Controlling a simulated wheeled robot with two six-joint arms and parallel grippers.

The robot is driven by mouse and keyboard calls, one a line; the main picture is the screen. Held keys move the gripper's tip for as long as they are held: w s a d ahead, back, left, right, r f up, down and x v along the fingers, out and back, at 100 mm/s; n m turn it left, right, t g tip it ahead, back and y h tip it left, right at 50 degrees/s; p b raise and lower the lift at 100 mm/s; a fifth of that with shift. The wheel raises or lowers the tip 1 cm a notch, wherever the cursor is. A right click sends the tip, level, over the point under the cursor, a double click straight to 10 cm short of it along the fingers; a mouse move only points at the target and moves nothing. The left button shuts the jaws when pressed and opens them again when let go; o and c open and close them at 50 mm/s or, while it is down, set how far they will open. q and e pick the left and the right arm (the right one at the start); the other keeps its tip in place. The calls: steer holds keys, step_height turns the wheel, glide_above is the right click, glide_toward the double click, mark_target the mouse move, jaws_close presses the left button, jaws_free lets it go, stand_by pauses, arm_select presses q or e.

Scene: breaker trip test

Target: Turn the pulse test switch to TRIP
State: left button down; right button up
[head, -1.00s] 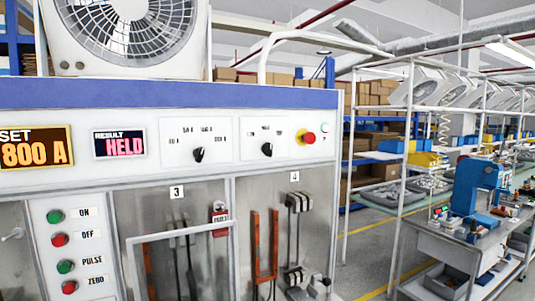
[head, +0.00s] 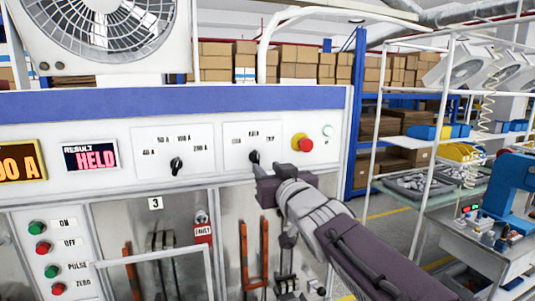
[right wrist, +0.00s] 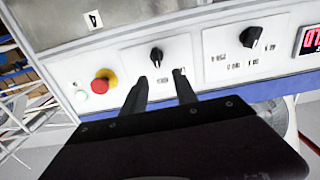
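The pulse test switch (head: 254,156) is a black rotary knob on a white plate on the cabinet front. Small position labels are above it; the right one seems to read TRIP. My right gripper (head: 264,172) is just below and in front of it, partly covering its plate. In the right wrist view, which is turned over, the knob (right wrist: 157,56) lies ahead of the gap between my two dark fingers (right wrist: 161,79). The fingers are apart and empty, and do not appear to grip the knob. My left gripper is not in view.
Another black rotary knob (head: 177,166) is to the left. A red emergency button (head: 305,144) on yellow and a small green-white button (head: 327,131) are to the right. The result display (head: 91,157) reads HELD. A red-tagged padlock (head: 203,229) and a white guard frame (head: 150,256) are below.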

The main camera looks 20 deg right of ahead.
mark_target(257, 158)
steer(key=w, duration=0.9)
steer(key=shift+w+d+f, duration=0.1)
steer(key=shift+d+f, duration=0.2)
steer(key=shift+d, duration=0.05)
steer(key=shift+w+a+r, duration=0.1)
steer(key=shift+w+a, duration=0.05)
steer(key=shift+a, duration=0.25)
steer(key=shift+c, duration=0.3)
steer(key=shift+d, duration=0.15)
jaws_close()
